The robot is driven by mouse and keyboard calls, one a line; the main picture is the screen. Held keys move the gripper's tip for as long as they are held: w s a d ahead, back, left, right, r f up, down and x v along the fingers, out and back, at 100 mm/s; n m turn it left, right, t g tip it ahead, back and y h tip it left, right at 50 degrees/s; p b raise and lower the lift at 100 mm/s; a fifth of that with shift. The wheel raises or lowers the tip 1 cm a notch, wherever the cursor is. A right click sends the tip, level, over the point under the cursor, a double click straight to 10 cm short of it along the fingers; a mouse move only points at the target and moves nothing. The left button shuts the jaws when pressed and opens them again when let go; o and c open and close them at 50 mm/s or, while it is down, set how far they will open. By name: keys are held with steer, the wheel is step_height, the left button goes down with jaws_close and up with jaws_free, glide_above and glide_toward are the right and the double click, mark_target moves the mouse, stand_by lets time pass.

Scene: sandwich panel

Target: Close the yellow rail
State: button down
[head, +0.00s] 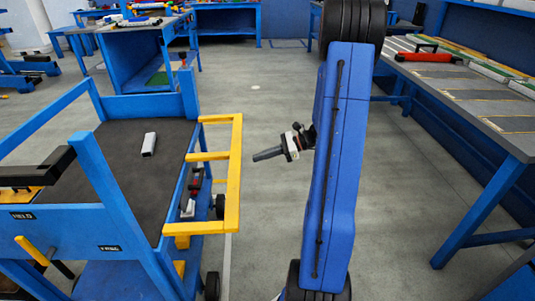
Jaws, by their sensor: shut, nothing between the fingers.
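The yellow rail (235,175) is a ladder-like frame on the right side of a blue cart (98,200). It stands out from the cart's right edge, with short yellow crossbars reaching back toward the cart. My gripper (257,157) is to the right of the rail, pointing left toward it. Its dark fingers are shut and empty. A small gap shows between the fingertips and the rail in the picture; the true distance is hard to judge. The rail's hinge or latch cannot be made out clearly.
A small pale block (149,144) lies on the cart's dark top. A blue workbench (470,100) with a red-handled tool (428,57) stands at the right. Another blue bench (140,45) stands behind the cart.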

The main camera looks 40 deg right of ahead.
steer(key=shift+w+a+r, duration=0.4)
steer(key=shift+a, duration=0.25)
steer(key=shift+w+a+r, duration=0.35)
steer(key=shift+w+a, duration=0.1)
steer(key=shift+a, duration=0.15)
steer(key=shift+w+a+r, duration=0.4)
steer(key=shift+a, duration=0.25)
steer(key=w+a+r+g+h, duration=0.2)
steer(key=a+r+g+h, duration=0.15)
steer(key=r, duration=0.45)
steer(key=w+a+r+g+h, duration=0.2)
steer(key=r+h, duration=0.2)
steer(key=r, duration=0.5)
steer(key=w+a+r+g+h, duration=0.3)
steer(key=w+a+r+h, duration=0.3)
steer(key=w+a, duration=0.3)
steer(key=shift+a+g, duration=0.35)
steer(key=shift+a, duration=2.05)
